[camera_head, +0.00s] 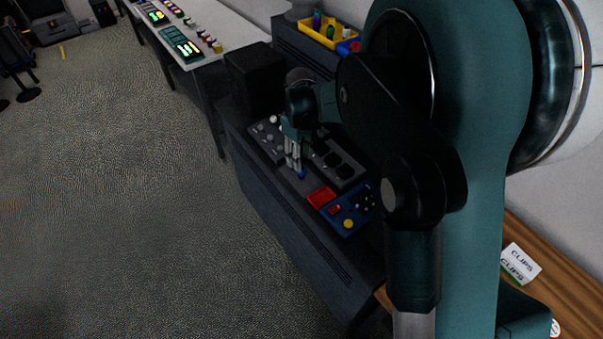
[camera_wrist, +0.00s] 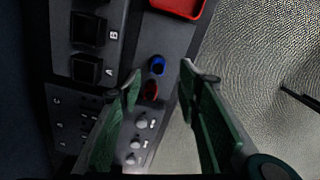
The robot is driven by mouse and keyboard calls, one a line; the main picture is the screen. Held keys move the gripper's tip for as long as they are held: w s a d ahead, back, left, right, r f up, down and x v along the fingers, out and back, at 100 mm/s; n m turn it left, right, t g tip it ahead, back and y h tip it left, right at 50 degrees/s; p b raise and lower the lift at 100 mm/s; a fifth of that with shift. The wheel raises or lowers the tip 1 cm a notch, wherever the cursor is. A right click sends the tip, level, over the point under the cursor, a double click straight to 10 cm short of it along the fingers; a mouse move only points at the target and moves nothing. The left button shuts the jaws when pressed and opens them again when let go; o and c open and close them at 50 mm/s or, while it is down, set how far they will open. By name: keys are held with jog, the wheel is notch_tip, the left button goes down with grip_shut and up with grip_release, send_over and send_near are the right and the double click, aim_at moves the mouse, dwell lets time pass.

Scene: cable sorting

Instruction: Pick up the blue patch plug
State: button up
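The blue patch plug (camera_wrist: 157,65) is a small round blue piece on the dark panel (camera_wrist: 173,42) in the wrist view. It also shows in the head view (camera_head: 301,174), just below my fingertips. My gripper (camera_wrist: 160,76) is open and empty, with one green finger on each side of the plug's place in the picture. In the head view my gripper (camera_head: 294,163) points down over the panel, close to the plug. I cannot tell whether the fingertips touch anything. A similar red plug (camera_wrist: 150,90) sits right beside the blue one, also between the fingers in the wrist view.
A red tray (camera_head: 321,196) and a blue panel with a yellow button (camera_head: 348,223) lie nearby on the console. Black sockets marked A (camera_wrist: 87,70) and B (camera_wrist: 88,30), and white knobs (camera_wrist: 141,122), flank the plugs. A black box (camera_head: 255,78) stands behind.

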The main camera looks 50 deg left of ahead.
jog(key=shift+f, duration=1.3)
jog(key=shift+f, duration=0.15)
jog(key=shift+w+f, duration=0.15)
jog(key=shift+f, duration=2.3)
jog(key=c, duration=1)
